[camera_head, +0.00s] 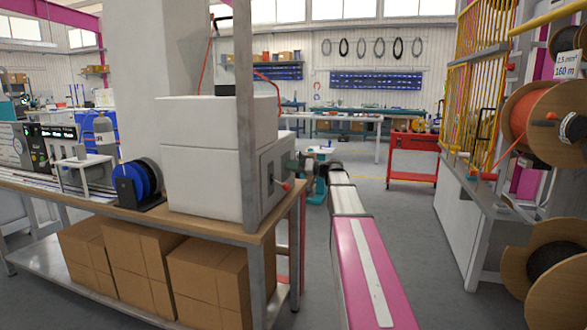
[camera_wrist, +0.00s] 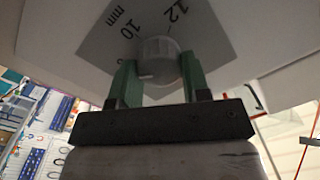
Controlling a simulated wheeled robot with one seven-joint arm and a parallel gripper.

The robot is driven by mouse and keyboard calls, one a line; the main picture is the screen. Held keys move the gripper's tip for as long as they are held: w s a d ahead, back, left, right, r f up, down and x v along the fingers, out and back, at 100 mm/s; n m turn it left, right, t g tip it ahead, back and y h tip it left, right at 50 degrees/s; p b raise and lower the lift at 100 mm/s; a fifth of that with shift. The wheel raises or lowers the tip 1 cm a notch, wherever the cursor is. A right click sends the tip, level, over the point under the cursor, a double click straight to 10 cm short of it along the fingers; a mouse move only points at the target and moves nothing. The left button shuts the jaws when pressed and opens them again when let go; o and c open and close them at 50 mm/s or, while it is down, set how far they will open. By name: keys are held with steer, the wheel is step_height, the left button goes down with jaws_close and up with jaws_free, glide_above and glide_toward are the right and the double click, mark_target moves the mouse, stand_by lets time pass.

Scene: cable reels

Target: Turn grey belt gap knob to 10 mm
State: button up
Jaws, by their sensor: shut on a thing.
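The grey belt gap knob (camera_wrist: 157,48) is round and sits on a grey dial plate (camera_wrist: 205,42) in the wrist view. The plate shows "10 mm" at the upper left of the knob and "12" above it. A short pale mark shows low on the knob's left side; I cannot tell which number it points to. My gripper (camera_wrist: 157,76) has its green fingers shut on the knob, one on each side. In the head view my gripper (camera_head: 298,165) is at the right side of the white and grey machine (camera_head: 215,150); the knob is hidden there.
A red-tipped lever (camera_head: 286,186) sticks out of the machine near my gripper. The machine stands on a wooden bench (camera_head: 130,212) beside a blue cable reel (camera_head: 143,180). A red cart (camera_head: 411,160) and a rack with an orange reel (camera_head: 530,122) stand right. Open floor lies between.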

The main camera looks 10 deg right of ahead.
steer(key=m, duration=1.1)
steer(key=shift+f+m+t, duration=0.2)
steer(key=shift+m+t, duration=0.1)
steer(key=shift+t, duration=0.1)
stand_by(0.4)
steer(key=o, duration=0.9)
steer(key=shift+d, duration=0.15)
steer(key=v, duration=1)
steer(key=shift+s+d+f, duration=0.1)
steer(key=shift+d, duration=0.2)
